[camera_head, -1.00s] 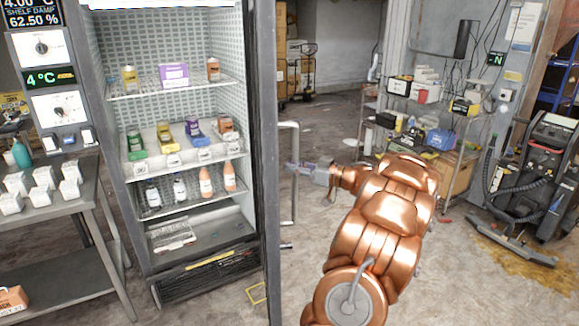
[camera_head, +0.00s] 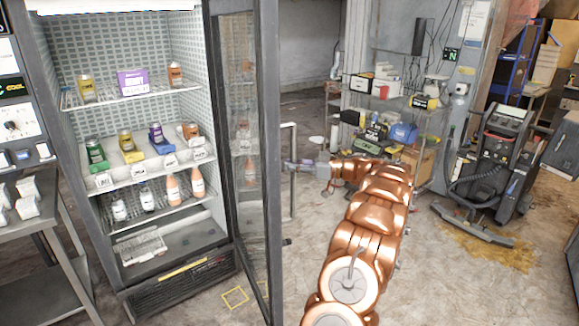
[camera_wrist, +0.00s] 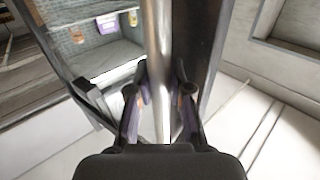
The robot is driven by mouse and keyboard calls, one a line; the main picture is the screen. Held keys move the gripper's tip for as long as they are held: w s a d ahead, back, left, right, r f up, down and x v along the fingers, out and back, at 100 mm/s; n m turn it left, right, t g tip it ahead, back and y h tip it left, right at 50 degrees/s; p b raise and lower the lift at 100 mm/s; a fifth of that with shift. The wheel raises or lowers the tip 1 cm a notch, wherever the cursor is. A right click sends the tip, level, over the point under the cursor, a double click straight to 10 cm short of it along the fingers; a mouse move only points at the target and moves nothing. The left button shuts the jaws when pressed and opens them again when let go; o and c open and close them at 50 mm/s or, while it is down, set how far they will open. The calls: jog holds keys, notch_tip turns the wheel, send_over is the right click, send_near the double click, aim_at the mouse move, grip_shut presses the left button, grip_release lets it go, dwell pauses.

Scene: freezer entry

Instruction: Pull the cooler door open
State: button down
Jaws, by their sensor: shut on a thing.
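The cooler (camera_head: 180,272) stands at the left of the head view with its shelves of bottles and cartons exposed. Its glass door (camera_head: 250,150) stands open, seen at a steep angle, hinged on the cooler's right side. A vertical metal bar handle (camera_head: 292,205) is on the door's outer face. My gripper (camera_head: 289,165) is at the upper-middle part of this handle. In the wrist view my gripper (camera_wrist: 158,105) has its two fingers on either side of the handle bar (camera_wrist: 156,40), shut on it. The inner contact surfaces are partly hidden.
A steel table (camera_head: 45,215) with white containers is at the left. A loaded shelf rack (camera_head: 400,110) and a black wheeled machine (camera_head: 490,165) stand at the right. Concrete floor between the door and the machine is mostly clear.

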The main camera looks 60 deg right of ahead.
jog(key=shift+s+d+r, duration=0.15)
jog(key=shift+s+d, duration=0.2)
jog(key=shift+d, duration=0.4)
jog(key=c, duration=1.1)
grip_release()
jog(key=shift+o, duration=0.2)
jog(key=shift+s+d, duration=0.1)
jog(key=shift+s, duration=0.05)
jog(key=v, duration=1.1)
jog(key=shift+s+d, duration=0.2)
jog(key=shift+s, duration=0.05)
